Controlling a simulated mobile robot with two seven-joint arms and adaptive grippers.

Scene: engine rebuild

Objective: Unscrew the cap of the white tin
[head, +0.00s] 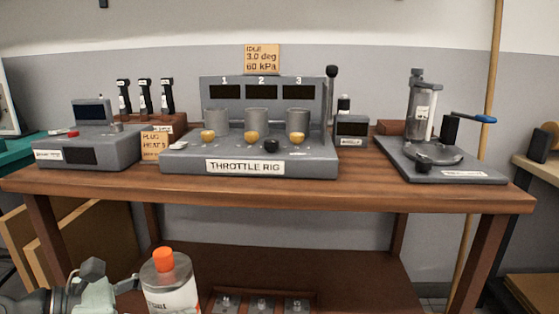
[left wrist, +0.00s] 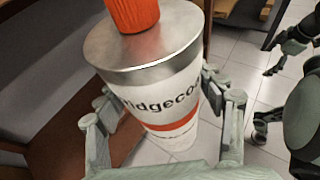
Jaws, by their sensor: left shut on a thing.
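The white tin (head: 172,294) stands at the bottom of the head view, its lower part cut off by the frame edge. It has a metal top and an orange cap (head: 163,259), which is on the tin. In the left wrist view the tin (left wrist: 160,90) shows black lettering and an orange band, with the cap (left wrist: 132,12) partly cut off at the top. My left gripper (left wrist: 158,103) is shut around the tin's body, one finger on each side. My right gripper (left wrist: 264,98) shows at the right of the left wrist view, fingers apart and empty, clear of the tin and cap.
The wooden bench (head: 370,192) carries the throttle rig (head: 250,160), a grey plug tester (head: 85,150) and a stand with a blue handle (head: 440,160). A lower shelf (head: 350,275) holds a tray with several small parts. Tiled floor is open beside the tin.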

